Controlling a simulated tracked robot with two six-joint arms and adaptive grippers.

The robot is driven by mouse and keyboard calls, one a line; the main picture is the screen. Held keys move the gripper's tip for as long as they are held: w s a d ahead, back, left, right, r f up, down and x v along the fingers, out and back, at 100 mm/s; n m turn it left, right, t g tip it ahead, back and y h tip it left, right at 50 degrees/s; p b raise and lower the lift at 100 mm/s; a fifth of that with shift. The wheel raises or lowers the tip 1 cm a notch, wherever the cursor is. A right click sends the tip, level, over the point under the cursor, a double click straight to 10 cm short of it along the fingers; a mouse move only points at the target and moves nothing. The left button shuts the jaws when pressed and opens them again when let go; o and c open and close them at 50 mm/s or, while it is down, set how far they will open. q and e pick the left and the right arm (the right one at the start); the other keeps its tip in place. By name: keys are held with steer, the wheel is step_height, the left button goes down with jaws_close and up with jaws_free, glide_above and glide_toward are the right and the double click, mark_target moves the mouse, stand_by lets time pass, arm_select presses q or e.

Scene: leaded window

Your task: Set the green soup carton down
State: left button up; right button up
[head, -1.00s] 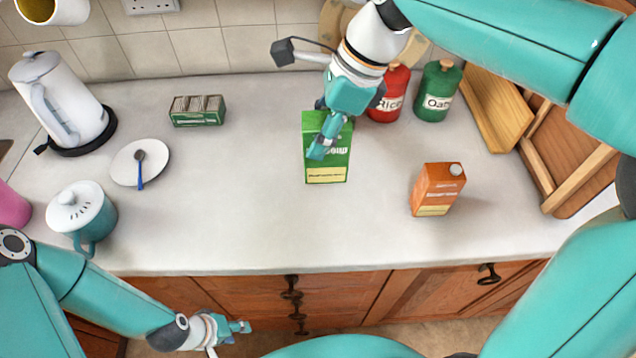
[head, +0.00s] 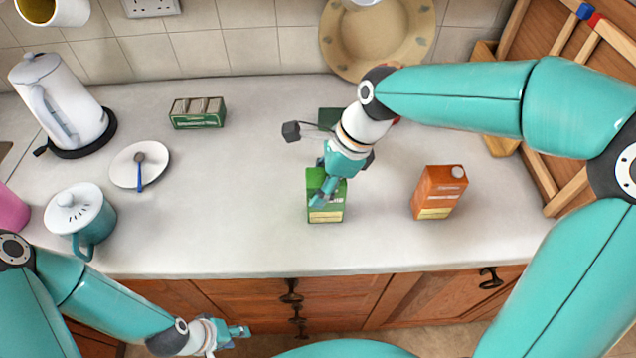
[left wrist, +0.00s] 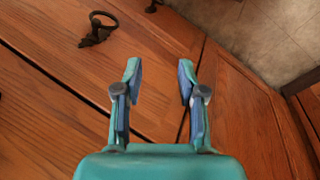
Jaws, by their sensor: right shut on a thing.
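The green soup carton (head: 327,211) is in the middle of the counter area in the head view, with its lower front showing. My right gripper (head: 322,191) is shut on its upper part, coming from above and behind. The gripper and wrist hide part of the carton's top. I cannot tell whether the carton's base touches the counter (head: 240,235). My left gripper (head: 238,331) is low in front of the cabinets, apart from the carton. In the left wrist view its two fingers (left wrist: 160,80) are spread, with nothing between them.
An orange carton (head: 438,193) stands to the right of the green one. A green box (head: 198,113), a plate with a spoon (head: 128,170), a teal lidded pot (head: 84,215) and a kettle (head: 62,105) are to the left. The counter left of the green carton is clear.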

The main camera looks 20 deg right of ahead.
steer(key=o, duration=1.2)
steer(key=shift+o, duration=0.2)
steer(key=v, duration=1.2)
steer(key=shift+d, duration=0.1)
steer(key=shift+s, duration=0.1)
